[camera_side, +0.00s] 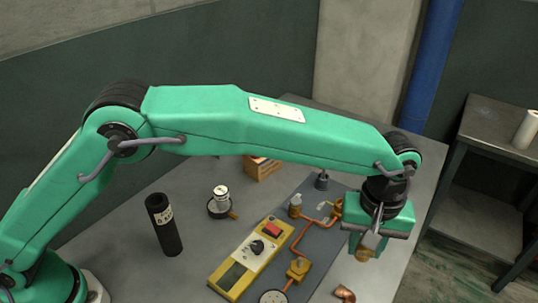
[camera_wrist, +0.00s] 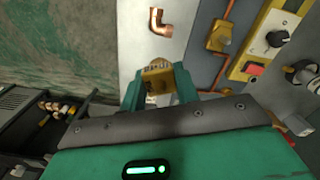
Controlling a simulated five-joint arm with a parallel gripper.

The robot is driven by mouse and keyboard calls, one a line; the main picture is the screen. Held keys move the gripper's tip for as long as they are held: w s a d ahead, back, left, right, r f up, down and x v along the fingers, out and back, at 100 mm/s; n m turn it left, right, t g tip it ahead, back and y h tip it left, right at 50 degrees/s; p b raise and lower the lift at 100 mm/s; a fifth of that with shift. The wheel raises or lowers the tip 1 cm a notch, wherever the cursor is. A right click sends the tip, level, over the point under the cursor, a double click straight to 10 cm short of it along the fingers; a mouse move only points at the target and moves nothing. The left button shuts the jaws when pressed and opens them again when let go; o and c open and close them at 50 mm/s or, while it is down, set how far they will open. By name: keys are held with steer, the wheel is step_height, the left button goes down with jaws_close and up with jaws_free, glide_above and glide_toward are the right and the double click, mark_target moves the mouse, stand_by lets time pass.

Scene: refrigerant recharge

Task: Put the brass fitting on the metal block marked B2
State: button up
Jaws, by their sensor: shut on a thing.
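My gripper (camera_side: 367,246) hangs at the right side of the table and points down. It is shut on the brass fitting (camera_side: 363,256), whose lower part shows below the jaws. In the wrist view the fitting (camera_wrist: 156,80) sits between the green fingers, with small marks on it that I cannot read. The fitting is held in the air, to the right of the grey panel. No block with a readable B2 mark shows. A small grey metal piece with a post (camera_side: 322,181) stands at the panel's far end; I cannot tell if it is marked.
A black cylinder (camera_side: 164,225) stands left.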

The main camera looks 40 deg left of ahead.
steer(key=w+a+r+n, duration=0.2)
steer(key=w+a+n, duration=0.25)
steer(key=a, duration=0.95)
steer(key=w+a+r+n, duration=0.2)
steer(key=w+a+n, duration=0.25)
steer(key=a, duration=1.05)
steer(key=w+a+r+n, duration=0.2)
steer(key=w+a+n, duration=0.25)
steer(key=a, duration=0.95)
steer(key=w+a+f, duration=0.1)
steer(key=a+f, duration=0.1)
steer(key=a, duration=0.1)
steer(key=w+a+f, duration=0.2)
steer(key=a, duration=0.2)
steer(key=w+a+f, duration=0.1)
steer(key=a+f, duration=0.1)
steer(key=a, duration=0.2)
steer(key=shift+w+a+f, duration=0.15)
steer(key=shift+w+f, duration=0.25)
steer(key=shift+f, duration=2)
steer(key=shift+f, duration=0.1)
steer(key=o, duration=0.6)
steer(key=shift+f, duration=0.1)
steer(key=o, duration=0.4)
